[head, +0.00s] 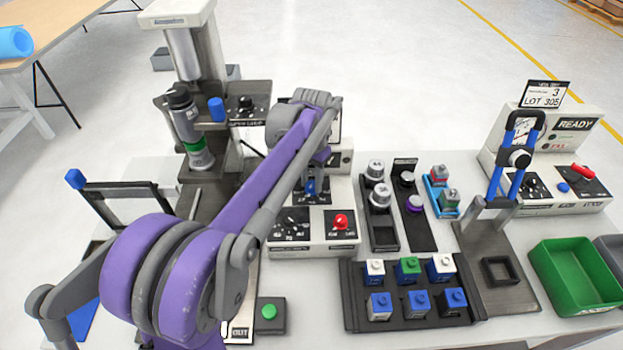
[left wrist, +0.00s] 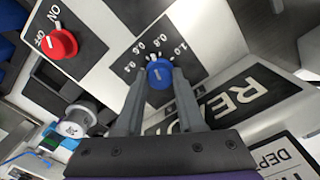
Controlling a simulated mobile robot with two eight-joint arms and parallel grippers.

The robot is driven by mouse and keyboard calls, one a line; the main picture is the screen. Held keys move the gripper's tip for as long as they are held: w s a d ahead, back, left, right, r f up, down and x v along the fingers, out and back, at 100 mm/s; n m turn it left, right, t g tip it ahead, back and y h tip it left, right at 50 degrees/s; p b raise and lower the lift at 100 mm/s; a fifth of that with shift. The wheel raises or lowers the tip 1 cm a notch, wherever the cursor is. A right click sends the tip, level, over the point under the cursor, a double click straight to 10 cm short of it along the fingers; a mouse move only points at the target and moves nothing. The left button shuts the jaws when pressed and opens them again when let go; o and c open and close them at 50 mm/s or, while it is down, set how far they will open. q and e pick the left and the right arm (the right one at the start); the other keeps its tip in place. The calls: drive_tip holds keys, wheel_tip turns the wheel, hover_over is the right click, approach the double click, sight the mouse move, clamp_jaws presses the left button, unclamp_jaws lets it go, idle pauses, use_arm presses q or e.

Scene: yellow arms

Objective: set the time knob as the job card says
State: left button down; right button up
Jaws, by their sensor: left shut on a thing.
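My left gripper (head: 311,183) reaches down over the white control box (head: 300,250) in the middle of the table. In the left wrist view my left gripper (left wrist: 160,80) is shut on a blue knob (left wrist: 158,72), one finger on each side. The knob stands on a black dial plate (left wrist: 170,45) with white numbers; 0.6, 0.8 and 1.0 can be read. A pale line crosses the knob's face; which number it marks is unclear. Part of a white printed card (left wrist: 287,158) shows at the lower right, its setting unreadable. My right gripper is not in view.
A red switch (head: 341,222) marked on and off and another black dial (head: 291,226) are on the box's front. A rack of blocks (head: 352,312) stands in front. A press (head: 196,60) rises behind left; another station (head: 548,130) and a green bin (head: 575,280) are right.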

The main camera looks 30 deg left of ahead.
sight(312, 184)
use_arm(q)
drive_tip(key=shift+m, duration=2)
drive_tip(key=c, duration=0.5)
unclamp_jaws()
wheel_tip(312, 184, up, 11)
drive_tip(key=shift+f+p, duration=0.1)
drive_tip(key=shift+p, duration=0.5)
drive_tip(key=s+d+f+n+t, duration=0.1)
drive_tip(key=s+d+f, duration=0.2)
drive_tip(key=s, duration=0.4)
drive_tip(key=s+d+f+n+t, duration=0.2)
drive_tip(key=s+d+f, duration=0.2)
drive_tip(key=s+f, duration=0.2)
drive_tip(key=s+d+f+n+t, duration=0.1)
drive_tip(key=s+d+f+t, duration=0.1)
drive_tip(key=s+f, duration=0.3)
drive_tip(key=shift+s+d+f, duration=0.15)
drive_tip(key=shift+s+d, duration=0.3)
drive_tip(key=shift+s, duration=0.25)
drive_tip(key=shift+s+d+f, duration=0.1)
drive_tip(key=shift+s+d, duration=0.3)
drive_tip(key=shift+s, duration=0.3)
